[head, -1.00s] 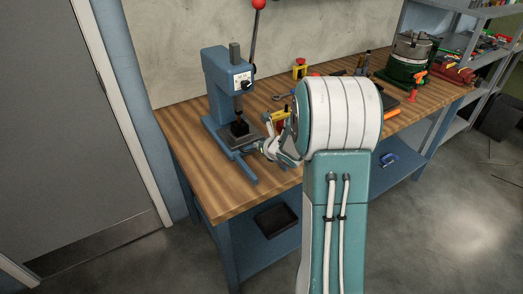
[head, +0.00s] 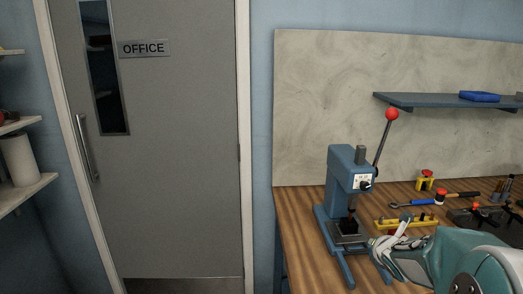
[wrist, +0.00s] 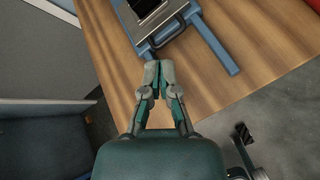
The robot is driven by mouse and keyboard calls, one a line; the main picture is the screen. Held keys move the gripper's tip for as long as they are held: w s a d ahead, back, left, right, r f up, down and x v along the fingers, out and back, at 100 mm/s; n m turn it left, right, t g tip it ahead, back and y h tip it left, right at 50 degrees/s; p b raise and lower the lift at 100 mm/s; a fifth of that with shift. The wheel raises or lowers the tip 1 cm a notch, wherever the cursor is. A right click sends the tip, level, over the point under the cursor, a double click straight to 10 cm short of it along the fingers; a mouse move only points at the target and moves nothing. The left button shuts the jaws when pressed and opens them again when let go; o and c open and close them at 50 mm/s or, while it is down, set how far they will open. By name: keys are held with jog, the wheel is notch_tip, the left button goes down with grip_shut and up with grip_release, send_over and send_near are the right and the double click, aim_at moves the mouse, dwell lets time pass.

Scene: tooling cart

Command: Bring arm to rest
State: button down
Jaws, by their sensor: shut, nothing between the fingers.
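My gripper (wrist: 158,77) is shut and empty in the wrist view, its fingertips together above the wooden bench top (wrist: 100,35), close to the base of a blue press (wrist: 205,35). In the head view my gripper (head: 378,247) shows at the lower right, in front of the bench, just right of the press. Part of my teal arm fills the lower right corner there. The blue arbor press (head: 345,170) stands upright on the bench, its red-knobbed lever (head: 392,114) raised.
A yellow level (head: 420,222), a blue-handled tool (head: 408,203) and a yellow emergency-stop box (head: 425,181) lie on the bench right of the press. A wall shelf (head: 430,101) hangs above. A grey office door (head: 180,170) stands left; shelves (head: 25,190) line the left edge.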

jog(key=s+a+r+m+g, duration=0.1)
jog(key=s+a+r+m, duration=0.15)
jog(key=s+m, duration=0.3)
jog(key=s+a+r+m+g+h, duration=0.1)
jog(key=s+a+r+m, duration=0.1)
jog(key=s+a+m, duration=0.3)
jog(key=s+r+m+g, duration=0.1)
jog(key=s+r+m, duration=0.25)
jog(key=m, duration=0.25)
jog(key=s+a+f+m+g+y, duration=0.1)
jog(key=s+a+m, duration=0.3)
jog(key=s+m, duration=0.2)
jog(key=s+a+m+g+y, duration=0.1)
jog(key=s+a+m, duration=0.4)
jog(key=s, duration=0.5)
jog(key=shift+f+m+g+y, duration=0.3)
jog(key=shift+f+m+y, duration=0.1)
jog(key=shift+m+y, duration=0.15)
